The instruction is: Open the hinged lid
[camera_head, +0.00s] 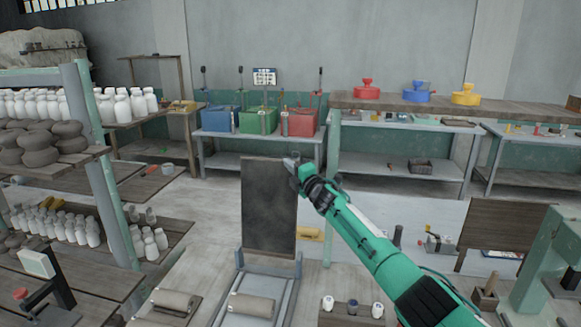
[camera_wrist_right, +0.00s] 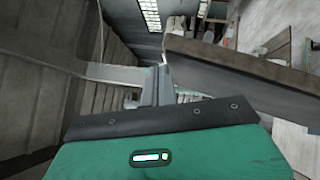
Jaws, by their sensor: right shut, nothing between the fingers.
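A dark rectangular lid panel (camera_head: 267,215) stands nearly upright in the head view. Its lower edge meets a grey frame (camera_head: 240,262) on the floor side, and the lid looks swung up. My right gripper (camera_head: 292,163) is at the lid's upper right corner, shut and empty. I cannot tell whether it touches the lid. In the right wrist view the gripper (camera_wrist_right: 158,82) points away from the camera, and a dark slab that looks like the lid (camera_wrist_right: 235,72) is to its right. My left gripper is not in view.
A roller (camera_head: 252,305) lies in the frame below the lid. A shelf with white bottles (camera_head: 62,225) stands at left. Benches with coloured bins (camera_head: 258,121) and lidded pots (camera_head: 417,92) line the back. A brown board (camera_head: 505,232) stands at right.

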